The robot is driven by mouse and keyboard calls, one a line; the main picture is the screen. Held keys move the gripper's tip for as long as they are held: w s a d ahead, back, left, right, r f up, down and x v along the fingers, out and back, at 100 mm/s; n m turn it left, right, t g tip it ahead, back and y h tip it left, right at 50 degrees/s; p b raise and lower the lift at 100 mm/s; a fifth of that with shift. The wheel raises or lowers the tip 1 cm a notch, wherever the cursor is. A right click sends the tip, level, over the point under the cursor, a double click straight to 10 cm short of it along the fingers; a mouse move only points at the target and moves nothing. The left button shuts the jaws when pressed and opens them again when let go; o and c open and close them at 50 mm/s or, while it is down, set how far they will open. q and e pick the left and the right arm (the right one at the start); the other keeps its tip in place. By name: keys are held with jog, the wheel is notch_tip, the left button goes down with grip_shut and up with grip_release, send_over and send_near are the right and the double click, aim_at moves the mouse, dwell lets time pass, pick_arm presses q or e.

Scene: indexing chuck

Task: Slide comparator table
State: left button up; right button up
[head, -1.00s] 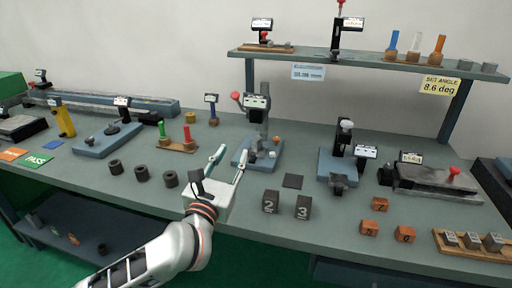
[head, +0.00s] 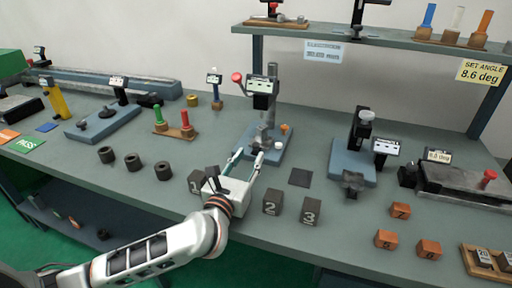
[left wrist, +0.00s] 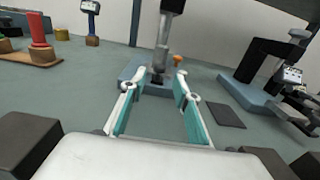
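The comparator stand has a blue base (head: 284,147), a grey column (head: 271,112), a dark gauge head with a display (head: 262,87) and a red knob (head: 237,77). My left gripper (head: 248,156) is open and empty at the front left of the base, low over the bench. In the left wrist view the two teal-lined fingers (left wrist: 160,90) are spread, with the comparator's column (left wrist: 163,40) and base (left wrist: 131,69) straight beyond them. The fingertips partly hide the base there. I cannot tell whether they touch it. My right gripper is not in view.
Dark numbered blocks, including 2 (head: 272,202) and 3 (head: 310,211), stand close to my left gripper. A dark square pad (head: 300,177) lies right of the comparator. A wooden holder with red and green plugs (head: 176,131) is to the left. Another blue-based gauge (head: 352,165) stands right.

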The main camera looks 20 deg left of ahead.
aim_at(255, 147)
pick_arm(q)
jog(key=w, duration=0.6)
jog(key=shift+w+d+r, duration=0.1)
jog(key=shift+w+r, duration=0.05)
jog(key=shift+w, duration=0.2)
grip_shut()
